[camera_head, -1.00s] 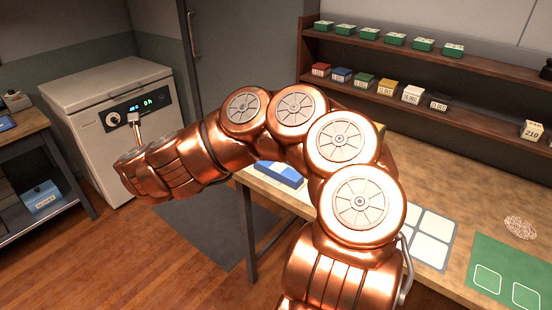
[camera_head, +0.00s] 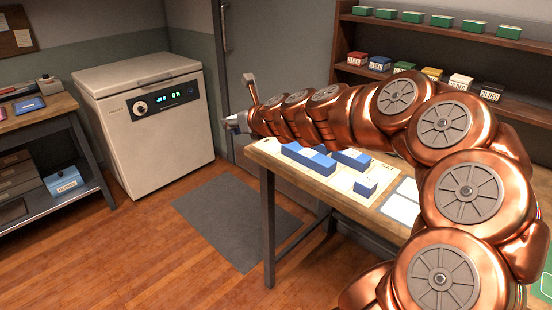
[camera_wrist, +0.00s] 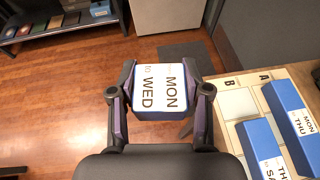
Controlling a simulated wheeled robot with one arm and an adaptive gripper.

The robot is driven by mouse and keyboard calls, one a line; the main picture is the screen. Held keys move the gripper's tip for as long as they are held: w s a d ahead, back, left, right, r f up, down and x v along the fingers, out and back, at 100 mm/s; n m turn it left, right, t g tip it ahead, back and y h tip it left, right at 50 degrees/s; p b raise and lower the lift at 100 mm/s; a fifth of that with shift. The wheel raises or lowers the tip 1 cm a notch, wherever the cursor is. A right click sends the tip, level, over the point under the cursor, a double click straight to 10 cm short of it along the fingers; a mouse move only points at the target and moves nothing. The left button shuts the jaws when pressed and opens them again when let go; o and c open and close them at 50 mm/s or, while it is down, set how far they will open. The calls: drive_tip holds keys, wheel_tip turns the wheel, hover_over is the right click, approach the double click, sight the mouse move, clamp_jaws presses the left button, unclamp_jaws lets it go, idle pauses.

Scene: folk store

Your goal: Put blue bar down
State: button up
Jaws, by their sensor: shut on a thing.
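My gripper (camera_wrist: 160,108) is shut on a blue bar (camera_wrist: 159,92) with a white label reading "MON to WED", seen in the wrist view. It is held above the wooden floor, left of the table's edge. In the head view my gripper (camera_head: 232,122) reaches out at the table's far left corner, and the held bar is barely visible there. On the table lie other blue bars on a pale lettered mat (camera_wrist: 238,104): one labelled "MON THU" (camera_wrist: 290,112) under column A and another (camera_wrist: 262,148) nearer column B, its label partly cut off.
The wooden table (camera_head: 270,160) has a small blue block (camera_head: 365,187) near its front edge. A white chest freezer (camera_head: 150,120) stands at the left. A dark mat (camera_head: 235,220) lies on the floor. Shelves (camera_head: 430,82) with coloured boxes line the back. A side bench (camera_head: 40,118) is at far left.

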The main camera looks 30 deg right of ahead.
drive_tip(key=s+d+f+n+y+b, duration=0.2)
drive_tip(key=s+d+f+b, duration=0.25)
drive_tip(key=s, duration=0.25)
drive_tip(key=w+d, duration=0.3)
drive_tip(key=w, duration=0.1)
drive_tip(key=w+d+f, duration=0.1)
drive_tip(key=w+d, duration=0.3)
drive_tip(key=w+d+f, duration=0.1)
drive_tip(key=w+d, duration=0.2)
drive_tip(key=w, duration=0.1)
drive_tip(key=shift+d+b, duration=0.25)
drive_tip(key=shift+b, duration=0.05)
drive_tip(key=shift+d+f+b, duration=0.1)
drive_tip(key=shift+f+b, duration=0.3)
drive_tip(key=shift+f, duration=1.4)
drive_tip(key=shift+f, duration=0.65)
